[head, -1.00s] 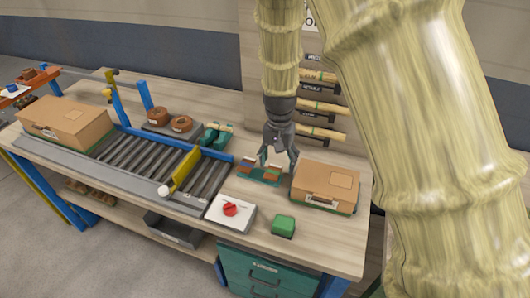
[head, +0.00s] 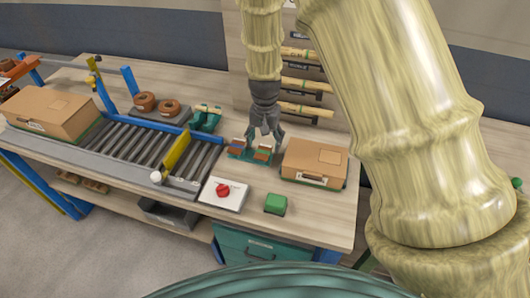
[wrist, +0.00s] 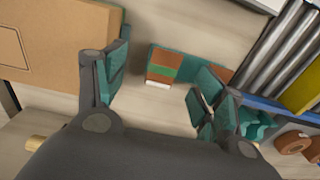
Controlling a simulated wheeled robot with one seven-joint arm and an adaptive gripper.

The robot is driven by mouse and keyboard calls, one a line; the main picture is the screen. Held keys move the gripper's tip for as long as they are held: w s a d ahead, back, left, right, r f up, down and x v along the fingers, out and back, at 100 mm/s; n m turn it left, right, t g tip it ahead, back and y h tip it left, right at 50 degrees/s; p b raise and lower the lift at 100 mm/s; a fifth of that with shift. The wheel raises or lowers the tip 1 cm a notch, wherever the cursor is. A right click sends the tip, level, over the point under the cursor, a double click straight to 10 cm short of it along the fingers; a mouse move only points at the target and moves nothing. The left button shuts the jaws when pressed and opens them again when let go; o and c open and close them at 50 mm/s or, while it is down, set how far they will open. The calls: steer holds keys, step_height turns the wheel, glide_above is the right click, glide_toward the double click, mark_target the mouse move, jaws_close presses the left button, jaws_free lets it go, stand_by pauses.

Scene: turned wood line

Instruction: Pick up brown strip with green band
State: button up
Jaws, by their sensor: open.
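A brown strip with a green band across it (wrist: 162,70) lies in a low teal holder (wrist: 188,58) in the wrist view. Its near end is white. In the head view this strip (head: 262,153) appears to be the right one of two brown pieces. The other brown piece (wrist: 226,74) is partly hidden by a finger in the wrist view. My gripper (wrist: 160,82) is open and empty, its teal-padded fingers apart on either side of the banded strip in the picture. In the head view my gripper (head: 266,137) hangs just above the holder. I cannot tell whether it touches.
A cardboard box (head: 315,160) stands close to the right of the holder. A white panel with a red knob (head: 223,192) and a green block (head: 276,203) lie in front. A roller conveyor (head: 140,146) runs to the left. Racked wood pieces (head: 305,82) are behind.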

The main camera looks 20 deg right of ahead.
mark_target(263, 152)
steer(key=shift+g, duration=0.3)
steer(key=w+f, duration=0.2)
steer(key=w+f+p, duration=0.1)
steer(key=w+f, duration=0.1)
steer(key=shift+w+d+f, duration=0.1)
steer(key=shift+w+f, duration=0.1)
steer(key=shift+f, duration=0.15)
steer(key=shift+w+f+p, duration=0.15)
steer(key=shift+f+p, duration=0.2)
steer(key=shift+p, duration=0.1)
steer(key=shift+f, duration=0.3)
steer(key=shift+s+f+p, duration=0.2)
steer(key=shift+s+p, duration=0.1)
steer(key=shift+s, duration=0.85)
steer(key=shift+s+d+r, duration=0.1)
steer(key=shift+s+r, duration=0.05)
steer(key=shift+s, duration=0.15)
steer(key=shift+w+f, duration=0.75)
steer(key=shift+w, duration=0.25)
steer(key=shift+s+r, duration=0.3)
steer(key=shift+s, duration=0.25)
steer(key=shift+w+f, duration=0.4)
steer(key=shift+s+r, duration=0.15)
steer(key=shift+s, duration=0.1)
steer(key=shift+w, duration=0.15)
steer(key=c, duration=0.8)
